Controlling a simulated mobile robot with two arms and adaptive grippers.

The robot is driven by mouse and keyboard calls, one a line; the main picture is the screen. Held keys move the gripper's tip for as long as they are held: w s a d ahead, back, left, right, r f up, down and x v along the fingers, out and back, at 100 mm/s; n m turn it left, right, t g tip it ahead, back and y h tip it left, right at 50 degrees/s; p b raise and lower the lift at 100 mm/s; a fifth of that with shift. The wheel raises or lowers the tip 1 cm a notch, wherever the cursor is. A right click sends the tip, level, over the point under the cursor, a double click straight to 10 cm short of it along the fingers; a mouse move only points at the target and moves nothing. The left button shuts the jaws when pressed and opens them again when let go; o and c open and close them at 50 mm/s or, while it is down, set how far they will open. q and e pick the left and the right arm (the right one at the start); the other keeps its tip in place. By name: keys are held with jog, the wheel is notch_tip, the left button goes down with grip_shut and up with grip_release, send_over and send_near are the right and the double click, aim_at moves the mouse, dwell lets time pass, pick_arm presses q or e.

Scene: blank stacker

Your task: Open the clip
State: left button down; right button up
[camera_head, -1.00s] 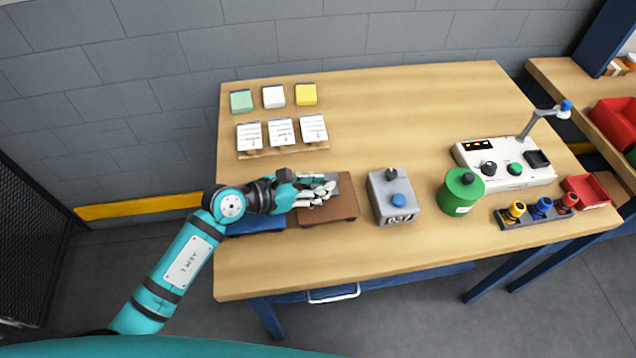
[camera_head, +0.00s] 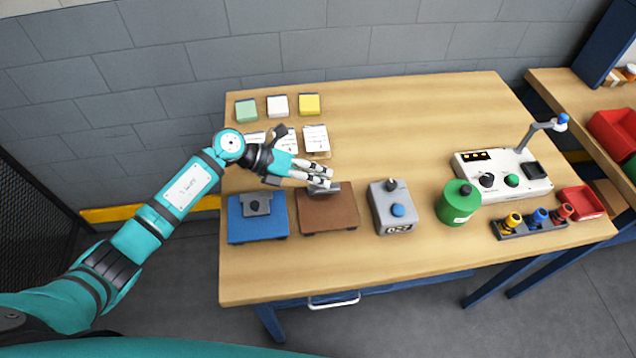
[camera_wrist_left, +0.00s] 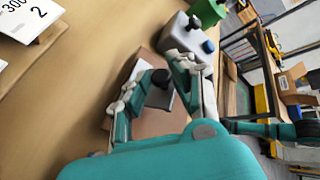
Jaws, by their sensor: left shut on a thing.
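A brown board (camera_head: 328,216) lies on the table with a grey metal clip (camera_head: 326,189) at its back edge. My left gripper (camera_head: 327,177) is over this clip and partly hides it. In the left wrist view the clip's black knob (camera_wrist_left: 159,80) is between the fingers (camera_wrist_left: 158,92), and the gripper is shut on it. The brown board (camera_wrist_left: 158,124) shows below the fingers there. How far the clip is tilted is hard to tell. My right gripper is not in view.
A blue board (camera_head: 258,228) with a dark clip (camera_head: 258,204) lies to the left. A grey box with a blue button (camera_head: 394,218) and a green canister (camera_head: 459,208) stand to the right. Paper cards (camera_head: 316,138) and colored pads (camera_head: 309,104) lie behind.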

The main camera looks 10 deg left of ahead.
pick_arm(q)
jog(key=w+n+g+h+b, duration=0.1)
jog(key=b, duration=0.2)
jog(key=w+f+n+g+b, duration=0.1)
jog(key=n+b, duration=0.1)
jog(key=b, duration=0.1)
jog(key=w+a+f+n+g+h+b, duration=0.1)
jog(key=g+b, duration=0.1)
jog(key=b, duration=0.1)
jog(key=shift+w+n+h, duration=0.1)
jog(key=shift+n+h, duration=0.2)
jog(key=shift+w+a+n+g+h+b, duration=0.15)
jog(key=shift+n+g+b, duration=0.15)
jog(key=shift+b, duration=0.45)
jog(key=shift+w+d+n+g+h+b, duration=0.1)
jog(key=shift+n+g+h+b, duration=0.1)
jog(key=shift+n+b, duration=0.35)
jog(key=c, duration=1.2)
grip_release()
